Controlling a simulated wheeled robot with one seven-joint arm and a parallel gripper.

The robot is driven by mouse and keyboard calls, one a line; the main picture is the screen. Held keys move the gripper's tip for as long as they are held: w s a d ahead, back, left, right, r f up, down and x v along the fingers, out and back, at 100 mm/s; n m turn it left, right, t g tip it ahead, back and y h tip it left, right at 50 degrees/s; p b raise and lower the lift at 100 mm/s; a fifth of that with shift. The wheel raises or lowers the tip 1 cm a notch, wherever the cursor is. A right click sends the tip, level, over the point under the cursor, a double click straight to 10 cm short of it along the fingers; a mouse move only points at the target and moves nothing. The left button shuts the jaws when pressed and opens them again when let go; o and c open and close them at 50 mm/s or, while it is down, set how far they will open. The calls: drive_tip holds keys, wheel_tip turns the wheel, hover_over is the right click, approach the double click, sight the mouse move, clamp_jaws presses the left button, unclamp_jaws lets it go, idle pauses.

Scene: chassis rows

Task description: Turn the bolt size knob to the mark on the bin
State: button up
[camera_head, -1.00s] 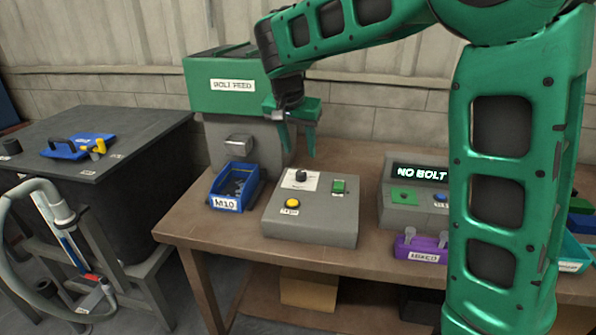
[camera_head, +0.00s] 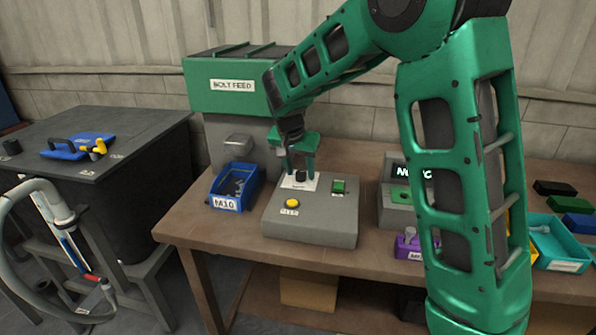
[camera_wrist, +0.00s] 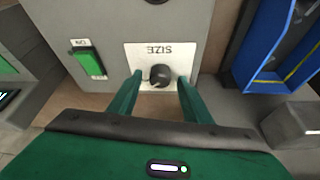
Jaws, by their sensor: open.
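The bolt size knob (camera_head: 301,176) is a small black dial on a white plate on top of the grey control box (camera_head: 309,228). In the wrist view the knob (camera_wrist: 160,75) sits on the white plate marked SIZE, upside down there. My gripper (camera_head: 299,174) is open above the box, with its green fingers on either side of the knob; I cannot tell whether they touch it. In the wrist view the fingertips (camera_wrist: 159,77) straddle the knob with gaps showing. The blue bin (camera_head: 225,203), labelled M10, stands left of the box and holds bolts.
The box also carries a yellow button (camera_head: 292,203) and a green switch (camera_head: 339,187). The bolt feed machine (camera_head: 232,93) stands behind. To the right are a grey display unit (camera_head: 396,215), a purple bin (camera_head: 406,246) and a teal bin (camera_head: 563,245).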

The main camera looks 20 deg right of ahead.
drive_tip(key=shift+c, duration=0.4)
drive_tip(key=c, duration=1)
